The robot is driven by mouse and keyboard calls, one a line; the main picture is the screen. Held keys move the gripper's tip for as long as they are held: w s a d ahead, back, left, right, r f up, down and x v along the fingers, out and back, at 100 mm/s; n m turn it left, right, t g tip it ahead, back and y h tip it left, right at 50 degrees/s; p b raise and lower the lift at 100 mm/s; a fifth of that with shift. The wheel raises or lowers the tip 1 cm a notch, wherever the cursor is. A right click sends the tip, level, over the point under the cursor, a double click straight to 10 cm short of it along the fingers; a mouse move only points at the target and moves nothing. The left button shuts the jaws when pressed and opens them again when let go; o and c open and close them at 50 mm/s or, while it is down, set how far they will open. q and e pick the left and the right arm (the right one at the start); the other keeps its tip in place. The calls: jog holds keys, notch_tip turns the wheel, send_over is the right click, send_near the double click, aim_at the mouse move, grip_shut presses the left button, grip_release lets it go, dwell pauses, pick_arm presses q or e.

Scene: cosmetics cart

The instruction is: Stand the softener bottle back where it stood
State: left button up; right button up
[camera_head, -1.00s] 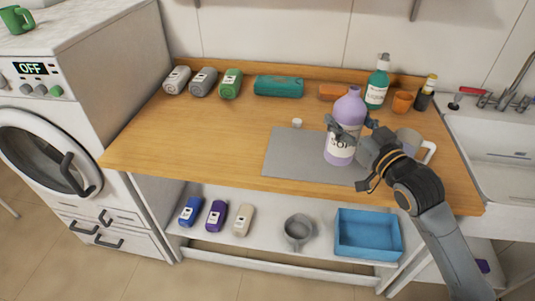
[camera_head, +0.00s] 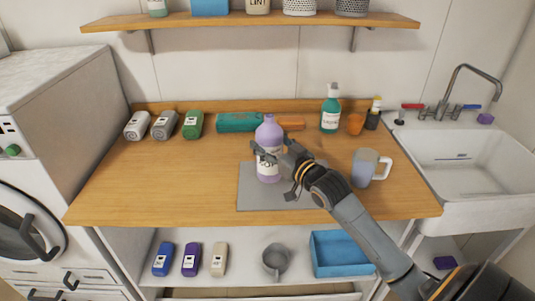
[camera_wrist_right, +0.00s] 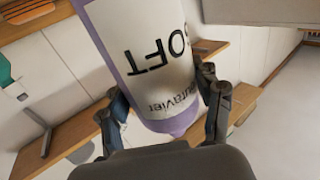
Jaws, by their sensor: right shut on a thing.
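The softener bottle (camera_head: 269,134) is purple with a white label and stands upright over the grey mat on the wooden counter in the head view. I cannot tell whether its base touches the mat. My right gripper (camera_head: 272,153) is shut on it around its upper body, coming from the right. In the right wrist view the bottle (camera_wrist_right: 150,60) fills the space between the two fingers, its "SOFT" label appearing upside down. My left gripper is not in view.
The grey mat (camera_head: 252,200) lies at the counter's front. A mug (camera_head: 364,168) stands to its right. A wall shelf (camera_head: 240,20) hangs above.

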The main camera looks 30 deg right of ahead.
jog(key=shift+w+d+f, duration=0.2)
jog(key=shift+w+f, duration=0.2)
jog(key=shift+f, duration=0.1)
jog(key=shift+w+d+f, duration=0.2)
jog(key=shift+w+f, duration=0.2)
jog(key=shift+f, duration=0.05)
notch_tip(320, 180, down, 3)
jog(key=shift+w+f+p, duration=0.1)
jog(key=shift+w+p, duration=0.05)
jog(key=shift+p, duration=0.3)
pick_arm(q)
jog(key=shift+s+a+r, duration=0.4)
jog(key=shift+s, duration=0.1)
pick_arm(e)
jog(key=shift+f, duration=0.15)
jog(key=shift+f, duration=0.15)
jog(key=o, duration=1.6)
pick_arm(q)
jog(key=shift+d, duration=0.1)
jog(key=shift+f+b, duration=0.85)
jog(key=shift+b, duration=0.05)
pick_arm(e)
jog(key=s, duration=1.2)
jog(key=shift+d, duration=0.25)
